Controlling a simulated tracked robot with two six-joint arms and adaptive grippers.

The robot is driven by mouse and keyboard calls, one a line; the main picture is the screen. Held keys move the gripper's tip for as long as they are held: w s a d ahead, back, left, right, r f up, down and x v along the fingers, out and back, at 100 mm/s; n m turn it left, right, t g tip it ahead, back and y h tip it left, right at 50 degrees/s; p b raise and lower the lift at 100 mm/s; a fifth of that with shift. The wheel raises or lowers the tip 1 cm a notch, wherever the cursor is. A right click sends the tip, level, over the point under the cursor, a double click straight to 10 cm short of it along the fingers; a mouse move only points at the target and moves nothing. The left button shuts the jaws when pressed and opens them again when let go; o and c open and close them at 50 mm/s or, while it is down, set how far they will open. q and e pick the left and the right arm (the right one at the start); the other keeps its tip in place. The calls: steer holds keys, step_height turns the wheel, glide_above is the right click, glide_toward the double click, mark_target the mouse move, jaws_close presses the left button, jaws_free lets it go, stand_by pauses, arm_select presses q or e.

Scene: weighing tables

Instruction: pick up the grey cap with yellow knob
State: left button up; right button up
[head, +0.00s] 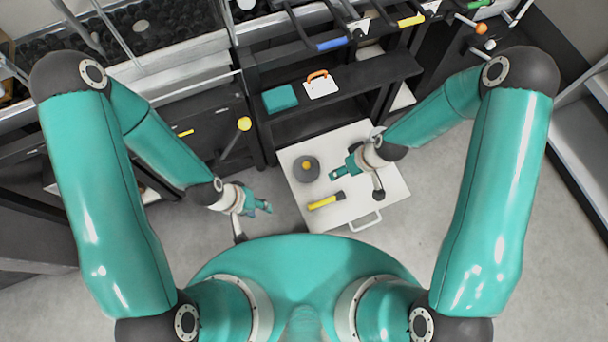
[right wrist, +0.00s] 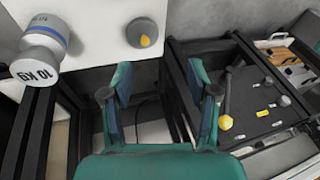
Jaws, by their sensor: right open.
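The grey cap with yellow knob (head: 306,168) is a round dark grey piece near the left edge of a white tabletop (head: 383,222). In the right wrist view the cap (right wrist: 147,32) lies at the top centre, beyond the fingers. My right gripper (head: 338,174) is over the tabletop, to the right of the cap and apart from it. In its wrist view the fingers (right wrist: 160,90) are spread with nothing between them. My left gripper (head: 267,206) is off the tabletop's left side, and I see nothing in it; its finger gap is too small to judge.
A yellow and black tool (head: 326,200) lies on the tabletop in front of the cap. A dark shelf (head: 340,97) is behind, with a teal block (head: 280,98) and an orange-handled white item (head: 320,86).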

steer(key=w+a+f+n+b, duration=0.4)
steer(key=w+f+n+b, duration=0.4)
steer(key=w+f+b, duration=0.5)
steer(key=b, duration=0.5)
glide_toward(307, 165)
steer(key=shift+t, duration=0.3)
steer(key=x, duration=0.5)
steer(key=shift+s+d+f, duration=0.2)
steer(key=shift+s+f, duration=0.05)
steer(key=shift+a+b+x, duration=0.1)
steer(key=shift+b+x, duration=0.55)
steer(key=shift+x, duration=0.7)
steer(key=shift+a+b+x, duration=0.15)
steer(key=shift+b+x, duration=0.45)
steer(key=shift+x, duration=0.7)
steer(key=shift+s+r, duration=0.1)
jaws_close()
steer(key=shift+r, duration=0.15)
